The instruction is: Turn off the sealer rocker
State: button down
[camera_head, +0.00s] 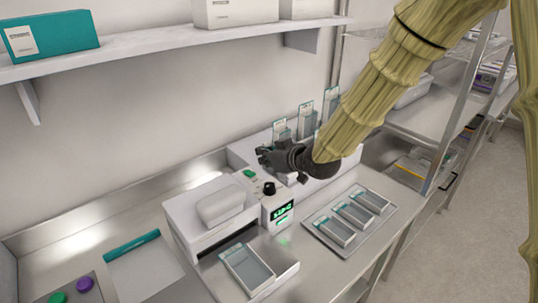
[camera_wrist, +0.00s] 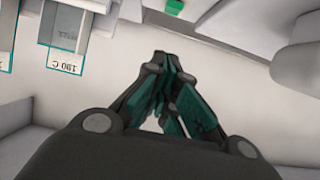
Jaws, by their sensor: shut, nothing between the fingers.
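The sealer (camera_head: 208,215) is a white machine on the steel counter, with a lit green display (camera_head: 283,212) and a black knob (camera_head: 269,188) at its right end. A small green rocker (camera_head: 250,174) sits on top of the sealer behind the knob. In the wrist view the green rocker (camera_wrist: 174,6) shows at the top edge, beyond the fingertips. My gripper (camera_head: 264,157) is shut and empty, above and behind the rocker in the head view. In the wrist view my gripper (camera_wrist: 166,62) has its fingers together and apart from the rocker. Which side of the rocker is pressed cannot be told.
Clear pouches (camera_head: 305,118) stand upright behind my gripper. A tray (camera_head: 318,247) with several pouches lies right of the sealer. Another pouch (camera_head: 247,269) lies in front. A wall shelf (camera_head: 150,42) runs above. Green and purple buttons (camera_head: 84,285) are at the lower left.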

jog(key=p, duration=0.2)
send_over(250, 173)
jog(key=f, duration=0.1)
jog(key=s+f, duration=0.1)
jog(key=shift+d+f, duration=0.3)
jog(key=shift+d, duration=0.1)
jog(key=shift+s+d+f+p, duration=0.15)
jog(key=shift+f+p, duration=0.4)
jog(key=shift+f, duration=0.35)
jog(key=shift+s+d+f+p, duration=0.15)
jog(key=shift+f+p, duration=0.25)
jog(key=shift+f, duration=0.75)
